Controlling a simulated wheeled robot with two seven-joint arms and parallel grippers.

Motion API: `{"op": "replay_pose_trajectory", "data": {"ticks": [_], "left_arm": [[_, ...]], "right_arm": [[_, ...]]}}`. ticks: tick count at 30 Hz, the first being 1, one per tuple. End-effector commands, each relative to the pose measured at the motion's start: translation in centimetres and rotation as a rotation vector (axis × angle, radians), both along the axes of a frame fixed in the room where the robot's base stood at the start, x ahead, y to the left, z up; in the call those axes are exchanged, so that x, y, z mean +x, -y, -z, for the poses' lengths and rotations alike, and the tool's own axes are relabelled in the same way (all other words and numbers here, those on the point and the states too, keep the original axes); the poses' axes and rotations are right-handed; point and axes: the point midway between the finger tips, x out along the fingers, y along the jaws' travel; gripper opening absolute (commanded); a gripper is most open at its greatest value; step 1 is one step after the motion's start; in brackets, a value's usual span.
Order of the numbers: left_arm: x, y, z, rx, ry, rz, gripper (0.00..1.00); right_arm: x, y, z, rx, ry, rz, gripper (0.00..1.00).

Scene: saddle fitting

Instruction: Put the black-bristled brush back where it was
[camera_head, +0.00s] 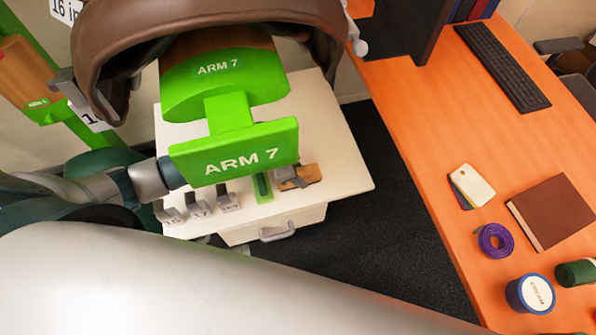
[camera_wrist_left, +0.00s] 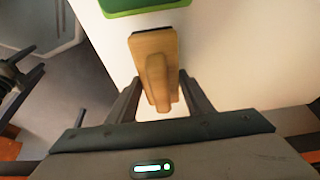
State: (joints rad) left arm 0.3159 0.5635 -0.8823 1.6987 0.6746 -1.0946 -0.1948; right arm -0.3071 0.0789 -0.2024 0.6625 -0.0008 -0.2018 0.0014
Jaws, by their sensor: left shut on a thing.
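The brush has a wooden body with a raised grip and a thin dark strip at its far edge in the left wrist view (camera_wrist_left: 154,45). My left gripper (camera_wrist_left: 161,100) is shut on the grip. In the head view the brush (camera_head: 307,174) shows as a tan block near the right side of the white cabinet top (camera_head: 335,165). The left gripper (camera_head: 288,176) is partly hidden there behind the green ARM 7 stand (camera_head: 235,150). I cannot tell whether the brush touches the top. My right gripper is not in view.
A green pad (camera_head: 263,188) lies left of the brush. Several numbered dark pieces (camera_head: 198,205) stand along the cabinet's front edge. A brown saddle (camera_head: 200,15) overhangs behind. The orange desk (camera_head: 420,100) at right holds a keyboard (camera_head: 503,66), book (camera_head: 551,211), purple roll (camera_head: 494,241) and jar (camera_head: 531,294).

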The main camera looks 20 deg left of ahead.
Motion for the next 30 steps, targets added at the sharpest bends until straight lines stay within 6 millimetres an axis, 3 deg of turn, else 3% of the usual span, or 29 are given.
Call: {"op": "replay_pose_trajectory", "data": {"ticks": [5,6,8,22,30], "left_arm": [[0.0,0.0,0.3,-0.001,0.001,0.000,0.16],[0.0,0.0,0.3,0.000,0.000,0.000,0.56],[0.0,0.0,0.3,0.000,0.000,0.000,0.65],[-0.1,-0.2,-0.4,0.001,0.000,0.000,0.65],[-0.7,-1.2,-3.4,0.001,0.003,0.001,0.65]], "right_arm": [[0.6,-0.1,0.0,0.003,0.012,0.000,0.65],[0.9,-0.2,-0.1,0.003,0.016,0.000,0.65],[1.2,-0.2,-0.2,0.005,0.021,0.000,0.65],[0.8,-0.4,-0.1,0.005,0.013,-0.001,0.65],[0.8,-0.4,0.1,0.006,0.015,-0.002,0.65]]}}
